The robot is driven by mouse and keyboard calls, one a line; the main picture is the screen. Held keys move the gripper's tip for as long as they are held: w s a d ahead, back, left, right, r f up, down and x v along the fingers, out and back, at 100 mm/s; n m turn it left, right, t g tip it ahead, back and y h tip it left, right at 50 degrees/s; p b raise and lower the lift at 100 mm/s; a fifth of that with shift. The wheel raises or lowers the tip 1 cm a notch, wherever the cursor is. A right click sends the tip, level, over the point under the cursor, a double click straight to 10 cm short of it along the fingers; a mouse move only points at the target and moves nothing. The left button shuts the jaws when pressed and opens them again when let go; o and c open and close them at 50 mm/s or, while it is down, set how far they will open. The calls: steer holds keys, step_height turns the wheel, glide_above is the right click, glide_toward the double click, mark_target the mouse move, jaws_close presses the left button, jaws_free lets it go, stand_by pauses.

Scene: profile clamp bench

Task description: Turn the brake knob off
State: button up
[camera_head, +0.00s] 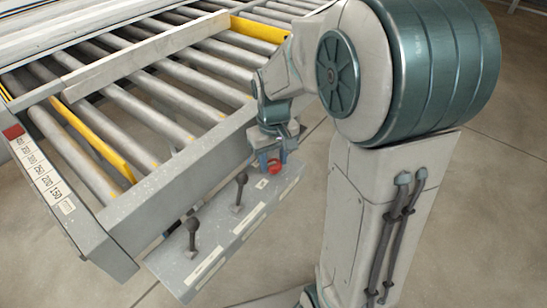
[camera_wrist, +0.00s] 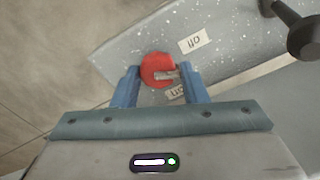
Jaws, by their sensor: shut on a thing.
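The red brake knob (camera_wrist: 155,66) sits on the grey speckled control panel (camera_wrist: 130,40). It also shows in the head view as a red knob (camera_head: 274,167) at the right end of the panel. A pale pointer mark on the knob points right in the wrist view. My gripper (camera_wrist: 160,75) is shut on the knob, with one blue finger on either side. In the head view my gripper (camera_head: 269,158) comes down on it from above. Two small labels (camera_wrist: 194,42) lie by the knob; their lettering is too small to read surely.
Two dark levers (camera_head: 241,187) (camera_head: 192,231) stand on the panel left of the knob. The roller conveyor (camera_head: 170,99) with a grey frame lies behind the panel. The floor in front of the panel is clear.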

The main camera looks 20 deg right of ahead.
mark_target(273, 162)
steer(key=n, duration=0.4)
steer(key=shift+r+n, duration=0.1)
steer(key=shift+n, duration=0.3)
stand_by(0.4)
steer(key=o, duration=1)
steer(key=shift+c, duration=0.2)
step_height(273, 162, up, 14)
steer(key=shift+p, duration=0.35)
